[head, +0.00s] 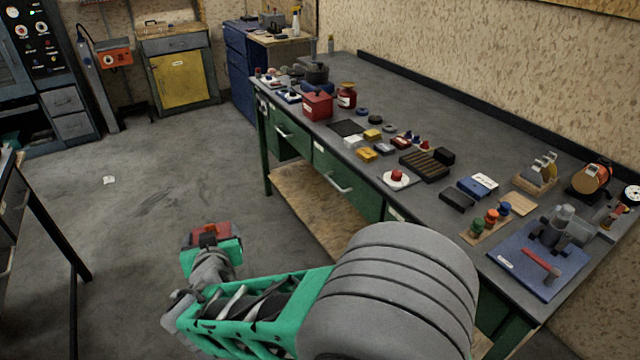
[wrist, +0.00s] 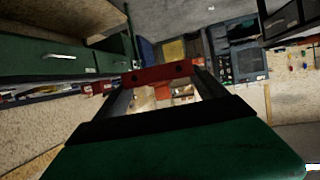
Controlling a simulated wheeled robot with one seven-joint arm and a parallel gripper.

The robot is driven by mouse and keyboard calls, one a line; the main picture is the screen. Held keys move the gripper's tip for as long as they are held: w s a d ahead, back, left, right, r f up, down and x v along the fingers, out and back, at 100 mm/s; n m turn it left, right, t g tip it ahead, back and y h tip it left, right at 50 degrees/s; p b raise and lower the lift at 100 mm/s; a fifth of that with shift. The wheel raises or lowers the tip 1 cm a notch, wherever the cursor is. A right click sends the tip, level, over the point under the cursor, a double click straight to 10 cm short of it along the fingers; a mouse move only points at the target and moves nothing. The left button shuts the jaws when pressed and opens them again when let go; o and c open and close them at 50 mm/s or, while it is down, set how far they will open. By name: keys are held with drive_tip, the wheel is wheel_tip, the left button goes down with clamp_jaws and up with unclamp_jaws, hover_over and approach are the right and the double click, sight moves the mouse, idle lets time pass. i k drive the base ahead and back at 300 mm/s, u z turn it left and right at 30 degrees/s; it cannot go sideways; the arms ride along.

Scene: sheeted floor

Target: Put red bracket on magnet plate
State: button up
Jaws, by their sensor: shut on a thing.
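My gripper (head: 213,247) is held out over the open floor, left of the green workbench (head: 300,142). It is shut on the red bracket (head: 199,240), a small red piece. In the wrist view the bracket (wrist: 157,74) spans the two dark fingertips as a red bar with dark holes. A flat black square plate (head: 345,127) lies bare on the bench top and may be the magnet plate; I see no readable label on it. The bracket is well apart from the bench.
The bench top is crowded: a red box (head: 317,106), yellow blocks (head: 367,154), a slotted dark block (head: 424,166), and a blue board (head: 538,261) with a tool on it. A dark-framed table (head: 40,215) stands at the left edge. The floor between is mostly clear.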

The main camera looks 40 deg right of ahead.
sight(425, 163)
drive_tip(key=z, duration=0.55)
drive_tip(key=k, duration=0.6)
drive_tip(key=z, duration=0.65)
drive_tip(key=i, duration=1.05)
drive_tip(key=u, duration=1.05)
drive_tip(key=i, duration=0.25)
drive_tip(key=u, duration=0.2)
